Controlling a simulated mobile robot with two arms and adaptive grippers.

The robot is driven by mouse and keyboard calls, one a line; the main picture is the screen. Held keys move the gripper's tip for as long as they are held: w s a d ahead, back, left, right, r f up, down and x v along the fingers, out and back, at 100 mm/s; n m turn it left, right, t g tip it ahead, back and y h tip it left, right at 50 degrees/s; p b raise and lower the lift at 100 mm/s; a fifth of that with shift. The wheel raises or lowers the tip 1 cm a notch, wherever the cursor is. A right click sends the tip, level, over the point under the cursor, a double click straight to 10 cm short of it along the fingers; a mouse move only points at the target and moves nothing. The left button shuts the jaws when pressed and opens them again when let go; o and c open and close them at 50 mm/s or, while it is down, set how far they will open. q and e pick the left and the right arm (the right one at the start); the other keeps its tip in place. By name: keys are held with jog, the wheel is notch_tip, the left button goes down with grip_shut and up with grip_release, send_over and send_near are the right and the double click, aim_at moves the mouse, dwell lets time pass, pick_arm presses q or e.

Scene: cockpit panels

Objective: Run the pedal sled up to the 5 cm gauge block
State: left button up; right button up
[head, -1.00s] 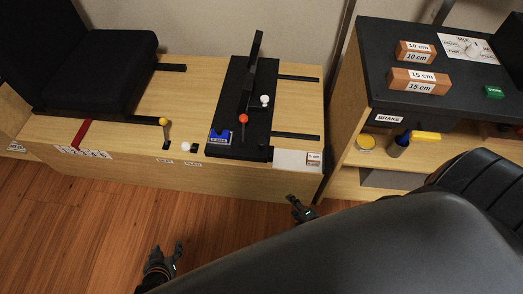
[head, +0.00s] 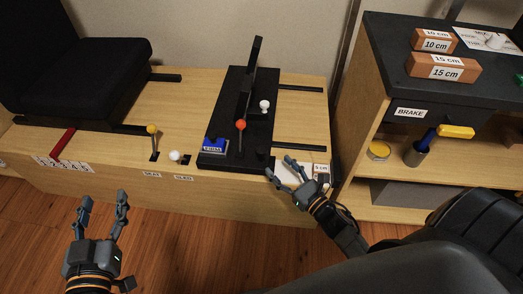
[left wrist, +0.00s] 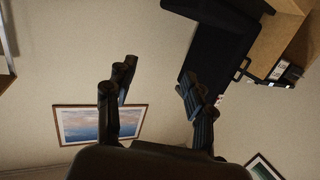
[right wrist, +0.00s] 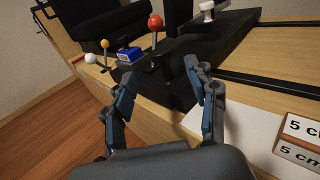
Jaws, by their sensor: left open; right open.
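The black pedal sled (head: 236,120) sits on black rails on the wooden platform, with an upright pedal, a red-orange knob (head: 240,125) and a white knob (head: 265,105). The 5 cm gauge block (head: 321,175) stands on a white plate at the platform's front right; it also shows at the right edge of the right wrist view (right wrist: 299,142). My right gripper (head: 279,167) is open and empty, beside the sled's front right corner and left of the block. My left gripper (head: 105,196) is open and empty, over the floor in front of the platform.
A yellow knob lever (head: 152,130) and a white knob lever (head: 175,156) stand at the platform's front edge, labelled below. A red lever (head: 62,142) is by the seat (head: 75,65). The shelf unit (head: 395,100) at right carries 10 cm (head: 433,41) and 15 cm (head: 443,67) blocks.

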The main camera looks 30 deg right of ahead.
aim_at(265, 153)
jog(key=w, duration=0.3)
jog(key=w+a+b, duration=0.1)
jog(key=w, duration=0.4)
jog(key=shift+w+a, duration=0.4)
pick_arm(q)
notch_tip(265, 153, up, 6)
jog(key=t+h, duration=0.1)
jog(key=t, duration=0.2)
jog(key=shift+d+r+t, duration=0.2)
jog(key=shift+d+t, duration=0.2)
jog(key=shift+d, duration=0.05)
pick_arm(e)
jog(key=shift+w, duration=0.3)
jog(key=shift+c, duration=0.4)
grip_shut()
